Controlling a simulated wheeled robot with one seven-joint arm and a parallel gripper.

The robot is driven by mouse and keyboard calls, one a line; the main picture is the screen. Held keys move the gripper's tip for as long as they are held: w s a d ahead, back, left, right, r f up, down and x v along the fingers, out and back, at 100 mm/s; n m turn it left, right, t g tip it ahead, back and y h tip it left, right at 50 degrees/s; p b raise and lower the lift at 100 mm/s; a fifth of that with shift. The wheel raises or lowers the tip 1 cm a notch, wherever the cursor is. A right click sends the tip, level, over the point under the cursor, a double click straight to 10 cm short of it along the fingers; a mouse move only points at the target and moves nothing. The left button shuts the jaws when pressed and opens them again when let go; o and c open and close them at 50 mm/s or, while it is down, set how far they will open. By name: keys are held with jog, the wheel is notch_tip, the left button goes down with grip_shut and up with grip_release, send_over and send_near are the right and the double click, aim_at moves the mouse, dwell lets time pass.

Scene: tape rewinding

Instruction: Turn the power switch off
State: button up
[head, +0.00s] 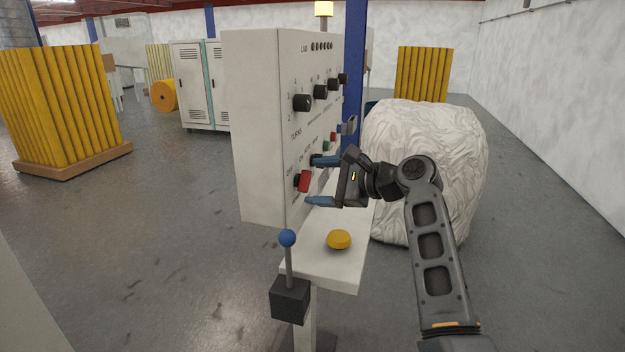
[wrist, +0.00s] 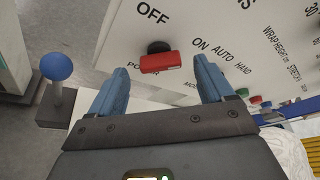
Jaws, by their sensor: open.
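The power switch (head: 303,181) is a red handle on a black base, low on the front of the pale control panel (head: 262,120). In the wrist view the red handle (wrist: 160,62) sits between my two blue fingers, below and a little right of the word OFF. ON is printed to its right, and the POWER label is partly hidden by the handle. I cannot tell which setting it is turned to. My gripper (head: 309,181) is open in front of the panel, one finger on each side of the switch. Neither finger visibly presses on it.
Black knobs (head: 302,102) and small colored buttons (head: 333,136) are on the same panel. A white shelf (head: 330,268) below carries a yellow button (head: 339,239). A blue-balled lever (head: 287,238) stands at the front left. A wrapped white bundle (head: 455,150) is behind my arm.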

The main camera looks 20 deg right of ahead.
aim_at(303, 181)
jog(key=shift+x, duration=1.2)
jog(key=c, duration=1)
jog(key=shift+c, duration=0.2)
